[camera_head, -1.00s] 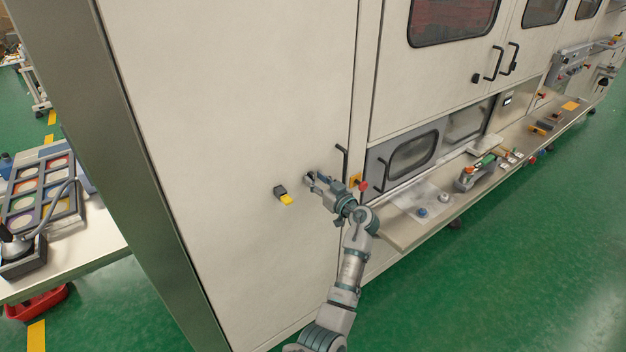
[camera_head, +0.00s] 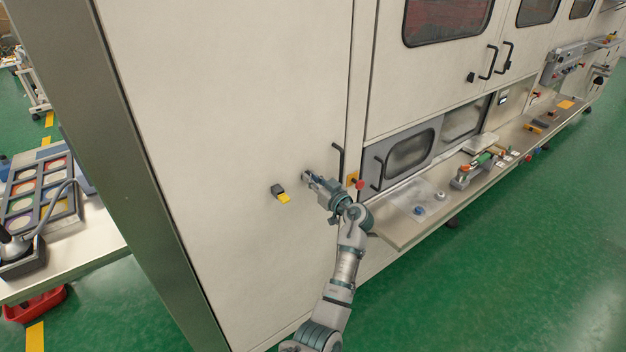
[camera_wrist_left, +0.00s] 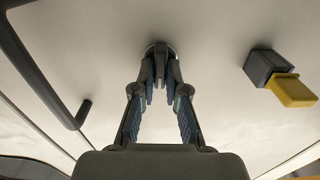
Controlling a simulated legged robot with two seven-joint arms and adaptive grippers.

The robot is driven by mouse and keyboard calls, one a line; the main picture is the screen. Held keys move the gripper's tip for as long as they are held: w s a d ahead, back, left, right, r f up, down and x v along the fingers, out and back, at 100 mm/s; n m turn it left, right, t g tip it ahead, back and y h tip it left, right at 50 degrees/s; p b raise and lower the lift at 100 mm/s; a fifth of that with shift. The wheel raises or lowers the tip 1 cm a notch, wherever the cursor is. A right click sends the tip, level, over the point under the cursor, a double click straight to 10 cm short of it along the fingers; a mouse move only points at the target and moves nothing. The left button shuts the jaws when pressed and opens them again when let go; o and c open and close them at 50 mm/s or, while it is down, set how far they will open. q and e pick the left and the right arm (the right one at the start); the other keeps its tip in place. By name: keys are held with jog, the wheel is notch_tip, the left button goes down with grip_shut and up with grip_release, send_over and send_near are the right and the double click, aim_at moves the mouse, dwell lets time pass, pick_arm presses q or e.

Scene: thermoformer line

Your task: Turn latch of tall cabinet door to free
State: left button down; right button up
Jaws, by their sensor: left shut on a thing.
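The tall cabinet door (camera_head: 235,110) is a large cream panel, and it looks closed. My left gripper (camera_head: 309,178) is at the door face, left of the black door handle (camera_head: 338,160). In the left wrist view my left gripper (camera_wrist_left: 159,75) has its fingertips together on a small dark latch (camera_wrist_left: 160,48) that sticks out of the door. The fingers hide most of the latch, so its turn angle cannot be read. The black handle (camera_wrist_left: 35,65) also shows at the left of the wrist view. My right gripper is not in view.
A dark block with a yellow tab (camera_head: 281,195) sits on the door left of the gripper. A red knob on a yellow plate (camera_head: 357,182) is right of it. A work ledge (camera_head: 400,228) runs right. A table with a colour tray (camera_head: 40,195) stands left.

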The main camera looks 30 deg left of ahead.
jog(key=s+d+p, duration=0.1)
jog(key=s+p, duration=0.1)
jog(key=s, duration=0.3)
pick_arm(q)
jog(key=shift+w+f+m+p, duration=0.15)
jog(key=shift+m+p, duration=0.85)
jog(key=shift+m, duration=1.9)
jog(key=shift+f+m+p, duration=0.15)
jog(key=shift+m+p, duration=0.85)
jog(key=shift+m, duration=1.9)
jog(key=shift+w+f+m+p, duration=0.15)
jog(key=shift+m+p, duration=0.85)
jog(key=shift+m, duration=1.9)
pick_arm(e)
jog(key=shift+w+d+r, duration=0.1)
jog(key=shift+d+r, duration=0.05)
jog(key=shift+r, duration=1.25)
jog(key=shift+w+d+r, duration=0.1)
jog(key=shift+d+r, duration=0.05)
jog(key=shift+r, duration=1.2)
pick_arm(q)
jog(key=shift+s, duration=0.1)
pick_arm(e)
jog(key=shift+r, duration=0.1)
